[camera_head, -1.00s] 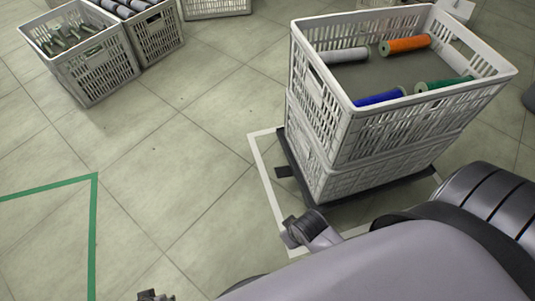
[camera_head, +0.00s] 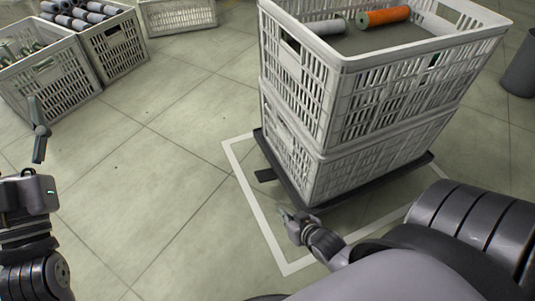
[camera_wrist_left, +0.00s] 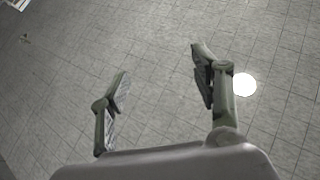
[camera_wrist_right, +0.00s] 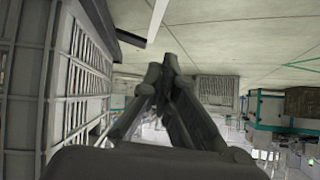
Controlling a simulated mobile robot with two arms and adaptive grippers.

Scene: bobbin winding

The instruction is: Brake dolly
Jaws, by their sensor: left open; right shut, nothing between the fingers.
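The dolly (camera_head: 420,168) is a low black base under a stack of two pale crates, inside a white floor outline. A small black tab (camera_head: 266,175) sticks out from its left side, low over the floor. My right gripper (camera_head: 286,215) is shut and empty, low by the dolly's near corner, apart from the tab in the picture. In the right wrist view its fingertips (camera_wrist_right: 168,78) meet, with crate slats close at the left. My left gripper (camera_head: 40,130) is open and empty at the far left; the left wrist view shows its spread fingers (camera_wrist_left: 160,75) over bare tiles.
The upper crate (camera_head: 390,90) holds an orange spool (camera_head: 384,16) and a grey one (camera_head: 325,25). More crates (camera_head: 50,75) with bobbins stand at the upper left. A dark bin (camera_head: 520,65) stands at the right edge. The tiled floor between is clear.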

